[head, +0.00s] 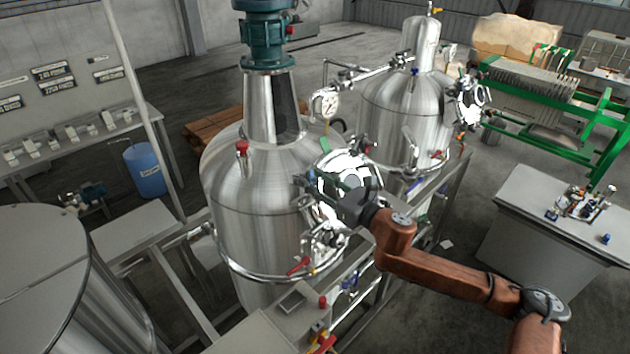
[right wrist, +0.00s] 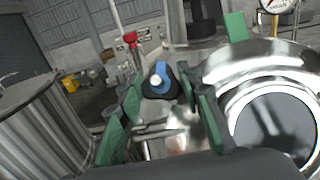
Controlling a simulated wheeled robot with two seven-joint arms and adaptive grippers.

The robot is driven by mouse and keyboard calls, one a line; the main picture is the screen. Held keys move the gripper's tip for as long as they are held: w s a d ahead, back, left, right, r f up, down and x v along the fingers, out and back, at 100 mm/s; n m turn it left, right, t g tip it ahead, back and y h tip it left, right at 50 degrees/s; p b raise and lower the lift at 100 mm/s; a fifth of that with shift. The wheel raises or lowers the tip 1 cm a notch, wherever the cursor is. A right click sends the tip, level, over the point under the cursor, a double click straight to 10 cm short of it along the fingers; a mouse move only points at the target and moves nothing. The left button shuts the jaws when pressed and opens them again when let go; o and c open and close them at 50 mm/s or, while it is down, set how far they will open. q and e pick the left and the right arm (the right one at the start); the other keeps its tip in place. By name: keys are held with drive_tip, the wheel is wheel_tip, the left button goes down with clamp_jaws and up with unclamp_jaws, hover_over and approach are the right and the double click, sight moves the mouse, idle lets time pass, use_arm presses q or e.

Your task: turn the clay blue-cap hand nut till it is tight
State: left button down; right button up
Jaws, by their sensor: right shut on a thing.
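The hand nut shows in the right wrist view as a blue cap (right wrist: 162,72) with a pale round end, on a dark lobed body. My right gripper (right wrist: 165,88) has its green-backed fingers on either side of this nut and is shut on it. In the head view the right gripper (head: 317,184) is at the left edge of the shiny round hatch (head: 352,162) on the near steel tank (head: 250,180). The nut is mostly hidden there by the fingers. How tight it sits cannot be told. My left gripper is not in view.
The hatch's round dark glass (right wrist: 275,128) is close to the right finger. A red-topped fitting (head: 242,148) stands on the tank's shoulder. A pressure gauge (head: 326,104) is behind the hatch. A second tank (head: 405,105) stands behind, and a grey bench (head: 555,235) at right.

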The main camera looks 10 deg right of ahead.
drive_tip(key=shift+m+h, duration=0.3)
drive_tip(key=shift+m, duration=0.2)
drive_tip(key=m+h, duration=0.1)
drive_tip(key=m, duration=0.2)
drive_tip(key=m+t+h, duration=0.1)
drive_tip(key=m+h, duration=0.1)
drive_tip(key=m, duration=0.1)
drive_tip(key=shift+a+r+h, duration=0.1)
drive_tip(key=shift+a+h, duration=0.1)
drive_tip(key=shift+h, duration=0.1)
drive_tip(key=m+h, duration=0.2)
drive_tip(key=m, duration=0.1)
drive_tip(key=m+h, duration=0.1)
drive_tip(key=m, duration=0.3)
drive_tip(key=shift+h, duration=0.4)
drive_tip(key=m+g+h, duration=0.1)
drive_tip(key=m, duration=0.2)
drive_tip(key=m+g+h, duration=0.1)
drive_tip(key=m+g, duration=0.1)
drive_tip(key=m, duration=0.2)
drive_tip(key=shift+a+r+h, duration=0.1)
drive_tip(key=shift+h, duration=0.2)
drive_tip(key=m+g, duration=0.2)
drive_tip(key=m, duration=0.2)
drive_tip(key=shift+g, duration=0.3)
drive_tip(key=shift+m, duration=0.4)
drive_tip(key=o, duration=1.2)
drive_tip(key=shift+c, duration=0.2)
